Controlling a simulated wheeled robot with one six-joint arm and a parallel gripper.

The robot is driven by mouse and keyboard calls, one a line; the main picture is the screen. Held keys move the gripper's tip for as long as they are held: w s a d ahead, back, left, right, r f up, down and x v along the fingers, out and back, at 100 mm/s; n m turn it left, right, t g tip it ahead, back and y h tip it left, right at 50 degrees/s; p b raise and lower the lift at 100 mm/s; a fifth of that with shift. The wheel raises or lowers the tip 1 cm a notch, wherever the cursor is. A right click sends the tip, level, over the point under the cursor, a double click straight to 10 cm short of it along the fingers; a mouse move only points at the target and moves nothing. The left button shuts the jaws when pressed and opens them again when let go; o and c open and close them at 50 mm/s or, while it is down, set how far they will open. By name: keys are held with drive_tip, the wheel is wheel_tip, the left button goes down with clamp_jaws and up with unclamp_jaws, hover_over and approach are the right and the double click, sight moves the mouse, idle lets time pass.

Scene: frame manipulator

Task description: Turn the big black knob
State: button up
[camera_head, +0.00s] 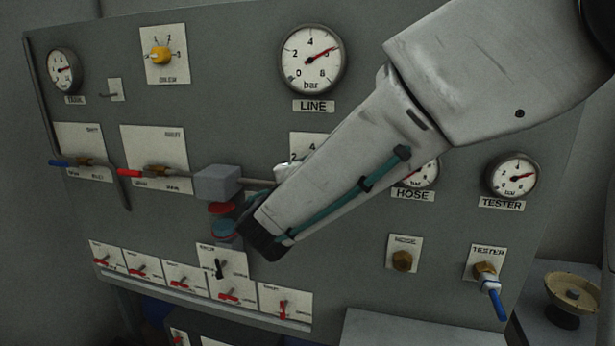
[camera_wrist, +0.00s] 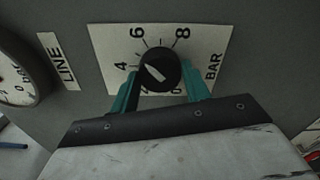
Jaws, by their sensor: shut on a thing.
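The big black knob (camera_wrist: 160,67) sits on a white dial plate (camera_wrist: 101,40) marked 4, 6, 8 and BAR. A white mark on its face slants, with its upper-left end toward the side of the 4. My gripper (camera_wrist: 160,82) is shut on the knob, with one teal finger on each side of it. In the head view my arm hides the knob, and only part of its plate (camera_head: 306,142) shows, with a 2 and a 4.
The LINE gauge (camera_head: 311,58) is above the plate. The HOSE gauge (camera_head: 421,174) is partly behind my arm. Small red levers (camera_head: 182,284) line the panel's lower edge.

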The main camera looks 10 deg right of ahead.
drive_tip(key=n, duration=0.8)
drive_tip(key=shift+n, duration=0.7)
drive_tip(key=o, duration=1)
drive_tip(key=v, duration=0.8)
